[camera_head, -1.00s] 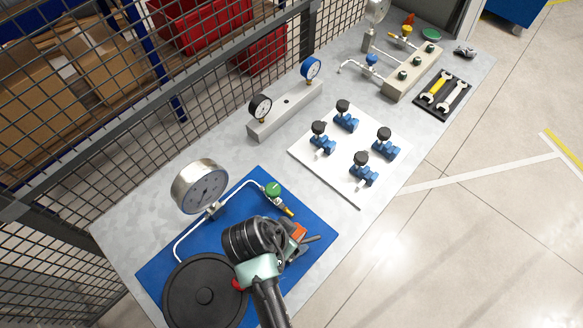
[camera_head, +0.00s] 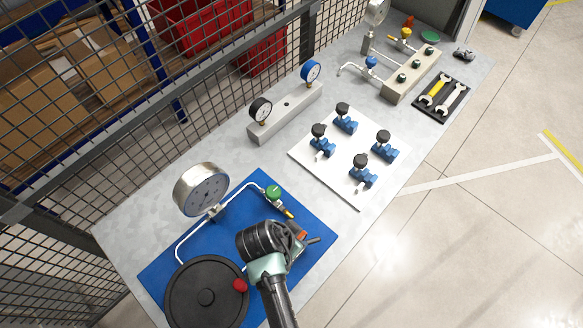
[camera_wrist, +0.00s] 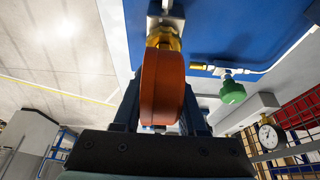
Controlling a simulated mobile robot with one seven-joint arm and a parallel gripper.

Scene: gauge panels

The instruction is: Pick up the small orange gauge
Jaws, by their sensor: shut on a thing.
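The small orange gauge (camera_wrist: 163,85) fills the middle of the wrist view, seen edge-on, with a brass fitting (camera_wrist: 163,38) beyond it. My gripper (camera_wrist: 160,112) is shut on it, with a dark finger on each side of the orange body. In the head view my gripper (camera_head: 294,240) is over the right part of the blue mat (camera_head: 228,250), and only a small orange patch of the gauge (camera_head: 301,234) shows past my wrist. Whether the gauge touches the mat is hidden.
A large silver gauge (camera_head: 201,190) with a bent pipe and green-handled valve (camera_head: 273,191) stands on the mat. A white board (camera_head: 330,175) with blue valves is farther back.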

